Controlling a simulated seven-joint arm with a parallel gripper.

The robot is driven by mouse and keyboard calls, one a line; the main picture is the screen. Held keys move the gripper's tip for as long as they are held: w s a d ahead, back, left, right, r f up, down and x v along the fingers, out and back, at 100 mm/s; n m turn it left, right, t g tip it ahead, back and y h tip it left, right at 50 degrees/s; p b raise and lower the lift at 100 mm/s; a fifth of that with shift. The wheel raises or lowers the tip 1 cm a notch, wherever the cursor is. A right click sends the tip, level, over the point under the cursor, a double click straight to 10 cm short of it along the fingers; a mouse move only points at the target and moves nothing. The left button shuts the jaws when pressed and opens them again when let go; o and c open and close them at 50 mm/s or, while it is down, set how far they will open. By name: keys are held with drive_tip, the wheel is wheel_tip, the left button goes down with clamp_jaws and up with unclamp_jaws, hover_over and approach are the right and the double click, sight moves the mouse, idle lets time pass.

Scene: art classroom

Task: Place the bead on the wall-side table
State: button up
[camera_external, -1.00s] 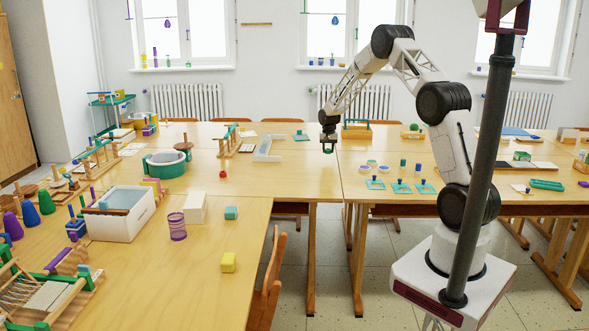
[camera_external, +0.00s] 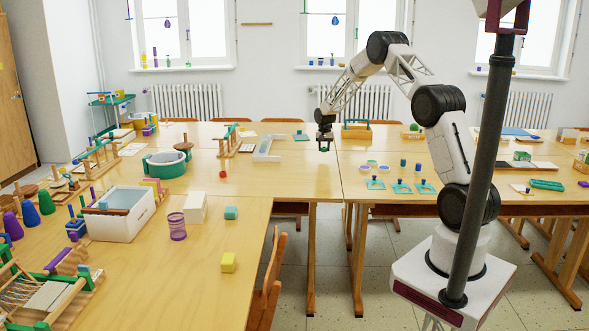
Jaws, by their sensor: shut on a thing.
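My gripper (camera_external: 324,146) points down over the wall-side table (camera_external: 300,185), near the seam between two table tops. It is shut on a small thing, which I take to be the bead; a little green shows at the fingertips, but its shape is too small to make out. The gripper appears a little above the wood, with bare table below it. The table is a long light-wood surface running along the windows and radiators.
A white tray (camera_external: 268,148) lies left of the gripper, and a wooden box with a green handle (camera_external: 356,131) stands to its right. Teal plates with pegs (camera_external: 401,187) and small round dishes (camera_external: 371,167) lie nearer right. A small red object (camera_external: 222,174) sits left.

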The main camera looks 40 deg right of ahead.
sight(324, 158)
drive_tip(key=shift+f, duration=1.75)
drive_tip(key=shift+f, duration=0.15)
drive_tip(key=o, duration=0.9)
wheel_tip(324, 158, up, 12)
drive_tip(key=shift+r, duration=0.15)
